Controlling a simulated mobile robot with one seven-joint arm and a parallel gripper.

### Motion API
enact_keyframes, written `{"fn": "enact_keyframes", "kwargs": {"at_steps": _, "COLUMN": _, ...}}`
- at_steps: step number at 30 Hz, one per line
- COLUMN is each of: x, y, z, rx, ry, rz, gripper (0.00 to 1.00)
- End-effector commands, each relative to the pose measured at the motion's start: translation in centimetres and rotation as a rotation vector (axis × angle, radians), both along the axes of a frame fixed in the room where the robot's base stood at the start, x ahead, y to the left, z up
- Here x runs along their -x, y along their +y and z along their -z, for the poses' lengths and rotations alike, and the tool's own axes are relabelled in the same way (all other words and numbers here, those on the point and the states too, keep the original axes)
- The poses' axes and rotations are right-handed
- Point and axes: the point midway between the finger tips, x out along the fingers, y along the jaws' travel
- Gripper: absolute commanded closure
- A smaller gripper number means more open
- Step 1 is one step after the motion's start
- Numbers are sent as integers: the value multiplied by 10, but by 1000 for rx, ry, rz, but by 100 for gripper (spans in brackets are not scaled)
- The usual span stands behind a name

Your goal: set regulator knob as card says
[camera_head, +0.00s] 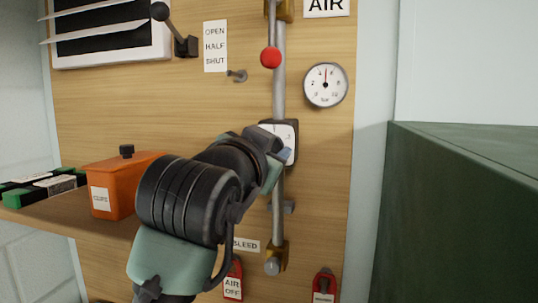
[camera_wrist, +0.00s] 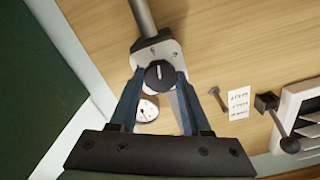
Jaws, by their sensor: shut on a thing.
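The regulator (camera_head: 289,130) is a white-faced plate with a dark housing on the vertical grey pipe. Its black round knob (camera_wrist: 160,75) shows in the wrist view, with a short pale pointer line running roughly up the picture. Small marks on the plate (camera_wrist: 149,51) are too small to read. My gripper (camera_wrist: 161,84) is shut on the knob, one blue finger on each side. In the head view my gripper (camera_head: 272,150) covers the knob and part of the plate. The pressure gauge (camera_head: 325,85) has its needle pointing nearly straight up. I cannot pick out a card giving the regulator setting.
A red-ball lever (camera_head: 270,58) is above the regulator. An OPEN/HALF/SHUT label (camera_head: 215,46) and a peg (camera_head: 237,75) are to its left. An orange box (camera_head: 122,188) stands on the shelf. Red tags (camera_head: 323,286) hang below. A dark green cabinet (camera_head: 465,215) stands at right.

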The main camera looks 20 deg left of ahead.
Motion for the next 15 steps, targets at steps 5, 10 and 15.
{"fn": "enact_keyframes", "kwargs": {"at_steps": 5, "x": 0, "y": -1, "z": 2, "rx": -168, "ry": -3, "rz": 0, "gripper": 100}}
{"fn": "enact_keyframes", "kwargs": {"at_steps": 10, "x": 0, "y": -1, "z": 2, "rx": -331, "ry": -2, "rz": 0, "gripper": 100}}
{"fn": "enact_keyframes", "kwargs": {"at_steps": 15, "x": 0, "y": -1, "z": 2, "rx": -483, "ry": -1, "rz": 0, "gripper": 100}}
